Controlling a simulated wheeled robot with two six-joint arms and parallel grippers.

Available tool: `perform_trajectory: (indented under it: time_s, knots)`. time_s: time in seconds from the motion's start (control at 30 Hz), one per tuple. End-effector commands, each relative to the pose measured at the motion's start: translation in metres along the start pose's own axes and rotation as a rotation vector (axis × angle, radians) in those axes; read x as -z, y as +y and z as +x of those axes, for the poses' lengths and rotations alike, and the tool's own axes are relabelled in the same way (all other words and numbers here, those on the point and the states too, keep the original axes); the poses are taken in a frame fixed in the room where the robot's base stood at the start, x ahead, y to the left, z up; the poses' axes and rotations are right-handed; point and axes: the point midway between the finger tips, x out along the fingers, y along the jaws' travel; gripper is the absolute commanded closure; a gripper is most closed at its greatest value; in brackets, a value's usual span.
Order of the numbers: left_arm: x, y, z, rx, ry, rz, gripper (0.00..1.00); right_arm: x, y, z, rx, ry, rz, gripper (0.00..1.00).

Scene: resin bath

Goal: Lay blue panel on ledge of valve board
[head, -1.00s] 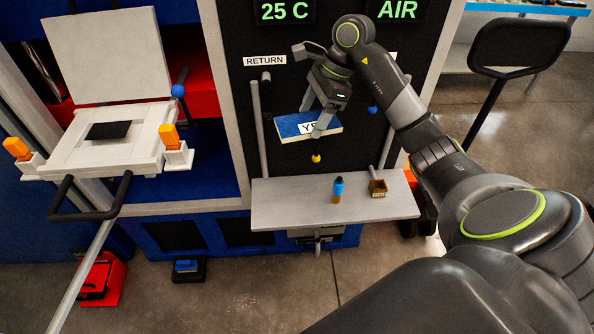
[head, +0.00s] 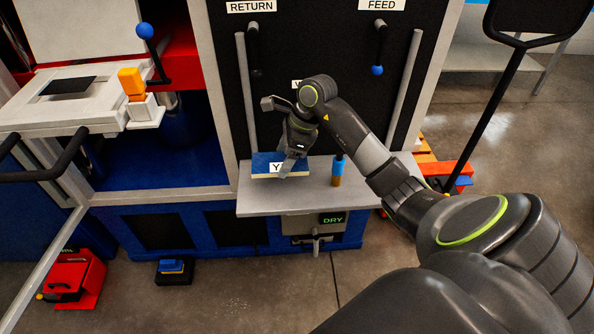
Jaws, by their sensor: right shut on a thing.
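The blue panel (head: 262,161) has a pale edge and a white label, partly hidden by my gripper. My right gripper (head: 290,166) is shut on its right part. The panel is level, over the left rear of the grey ledge (head: 262,200); I cannot tell if it touches the ledge or is just above it. The ledge sticks out from the black valve board (head: 336,52). My left gripper is not in view.
A blue and brown bottle (head: 338,170) stands on the ledge, right of the panel. Two levers hang under the RETURN (head: 251,7) and FEED (head: 381,5) labels. A white frame with an orange block (head: 132,84) is at the left. The front of the ledge is clear.

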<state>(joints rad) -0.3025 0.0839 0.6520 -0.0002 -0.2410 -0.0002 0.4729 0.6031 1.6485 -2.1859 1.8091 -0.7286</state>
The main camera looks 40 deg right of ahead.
Motion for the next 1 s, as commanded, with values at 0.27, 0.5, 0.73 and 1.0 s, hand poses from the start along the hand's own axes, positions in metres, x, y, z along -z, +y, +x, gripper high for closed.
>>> perform_trajectory:
  time_s: [0.27, 0.5, 0.73, 1.0]
  knots:
    - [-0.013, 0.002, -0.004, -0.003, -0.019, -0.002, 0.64, 0.016, 0.0, 0.037, -0.002, 0.0, 0.001, 0.56]
    - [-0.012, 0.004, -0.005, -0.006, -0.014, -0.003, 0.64, 0.026, 0.001, 0.061, -0.004, 0.001, 0.002, 0.56]
    - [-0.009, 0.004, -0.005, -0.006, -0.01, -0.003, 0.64, 0.031, 0.0, 0.074, 0.0, 0.001, -0.002, 0.56]
    - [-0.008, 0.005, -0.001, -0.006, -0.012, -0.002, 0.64, 0.032, 0.0, 0.077, 0.0, 0.001, -0.001, 0.29]
